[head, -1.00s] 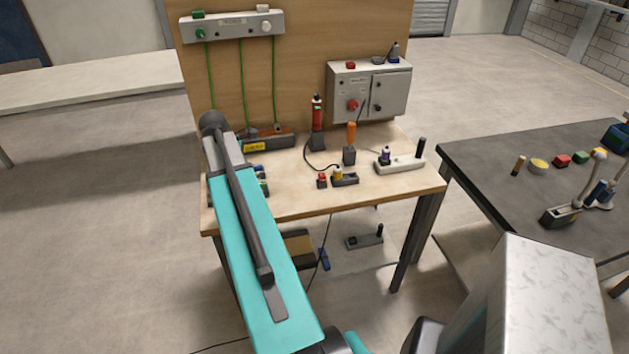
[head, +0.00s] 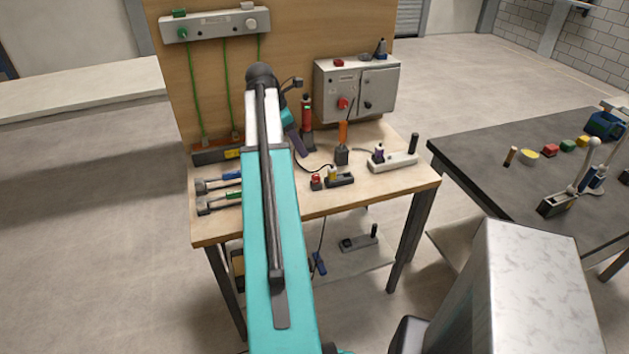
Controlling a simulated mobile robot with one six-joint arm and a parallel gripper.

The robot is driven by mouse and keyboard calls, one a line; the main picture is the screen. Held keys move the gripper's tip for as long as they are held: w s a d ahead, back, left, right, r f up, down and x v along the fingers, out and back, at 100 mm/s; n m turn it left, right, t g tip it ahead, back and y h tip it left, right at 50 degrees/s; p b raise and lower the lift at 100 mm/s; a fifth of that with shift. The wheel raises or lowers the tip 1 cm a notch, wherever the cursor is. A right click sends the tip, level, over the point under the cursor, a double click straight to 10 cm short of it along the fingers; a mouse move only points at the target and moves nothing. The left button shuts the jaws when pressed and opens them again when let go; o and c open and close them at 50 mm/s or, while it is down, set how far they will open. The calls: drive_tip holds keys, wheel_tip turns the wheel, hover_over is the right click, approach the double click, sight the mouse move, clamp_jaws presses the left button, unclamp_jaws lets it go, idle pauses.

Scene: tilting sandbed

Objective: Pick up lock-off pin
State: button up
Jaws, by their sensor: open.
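I cannot tell for certain which piece is the lock-off pin. A small red-topped piece (head: 316,181) stands on the wooden workbench (head: 385,203), beside a dark holder (head: 341,181) with a yellow-topped piece in it. A pale block (head: 399,161) to their right carries a purple-and-white piece and a black upright peg (head: 413,143). My arm reaches over the bench from the front. My gripper (head: 292,121) shows only in part beyond the arm, above the bench, apart from these pieces. It is open and appears empty; its fingertips are not clear.
A red tool (head: 306,113) and an orange-handled tool (head: 342,133) stand behind the small pieces. A grey control box (head: 357,90) is at the back panel. A dark table (head: 500,133) stands to the right.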

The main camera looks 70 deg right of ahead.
drive_tip(key=shift+f, duration=0.1)
drive_tip(key=p, duration=0.2)
hover_over(316, 176)
drive_tip(key=w+a, duration=0.1)
drive_tip(key=w, duration=0.1)
wheel_tip(316, 176, down, 8)
drive_tip(key=shift+w, duration=0.15)
drive_tip(key=shift+p+x, duration=0.75)
drive_tip(key=shift+x, duration=0.3)
drive_tip(key=shift+p+x, duration=0.45)
drive_tip(key=shift+x, duration=1)
drive_tip(key=shift+a, duration=0.2)
clamp_jaws()
